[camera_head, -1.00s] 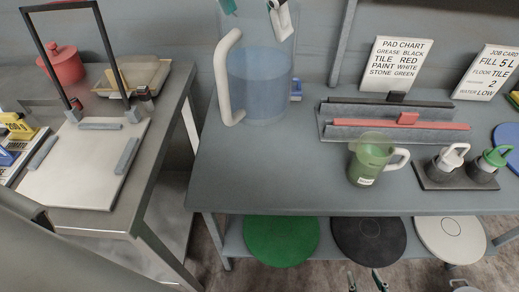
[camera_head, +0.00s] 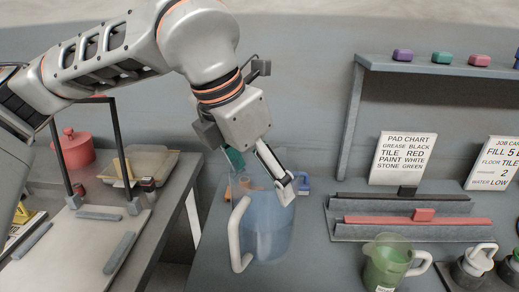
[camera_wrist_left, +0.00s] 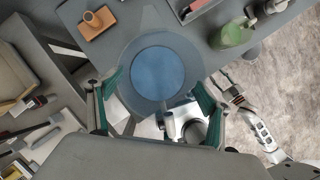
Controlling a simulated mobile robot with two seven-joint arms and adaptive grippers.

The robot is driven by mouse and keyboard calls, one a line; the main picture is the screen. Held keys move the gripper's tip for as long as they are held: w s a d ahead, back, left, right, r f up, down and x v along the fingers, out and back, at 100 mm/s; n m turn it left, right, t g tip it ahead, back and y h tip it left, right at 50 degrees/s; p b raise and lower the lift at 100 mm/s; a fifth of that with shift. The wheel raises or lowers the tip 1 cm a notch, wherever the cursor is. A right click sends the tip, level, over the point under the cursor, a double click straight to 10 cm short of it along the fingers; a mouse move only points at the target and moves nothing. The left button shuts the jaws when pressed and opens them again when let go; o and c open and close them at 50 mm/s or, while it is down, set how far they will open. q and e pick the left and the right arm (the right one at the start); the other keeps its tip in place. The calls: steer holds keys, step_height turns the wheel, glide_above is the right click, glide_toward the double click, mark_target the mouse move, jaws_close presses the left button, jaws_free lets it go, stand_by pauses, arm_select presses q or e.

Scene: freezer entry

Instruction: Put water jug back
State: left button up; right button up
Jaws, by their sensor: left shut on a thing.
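The water jug (camera_head: 268,232) is clear, with blue water and a white handle (camera_head: 236,235). It stands upright at the left part of the grey bench; I cannot tell if its base touches the top. In the left wrist view the jug (camera_wrist_left: 160,75) is seen from above, its round blue water in the middle. My left gripper (camera_head: 262,180) is at the jug's rim, with one green-padded finger on each side in the wrist view (camera_wrist_left: 158,100), and is shut on the jug. My right gripper (camera_wrist_left: 238,95) appears small beyond the jug, its jaws unclear.
A green measuring jug (camera_head: 387,265) stands to the right, before a rack with a red bar (camera_head: 418,219). A side table (camera_head: 178,205) is left, across a gap.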

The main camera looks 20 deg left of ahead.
arm_select(q)
steer(key=shift+f+b, duration=0.55)
steer(key=shift+f, duration=3.6)
steer(key=o, duration=2.1)
steer(key=shift+f, duration=0.15)
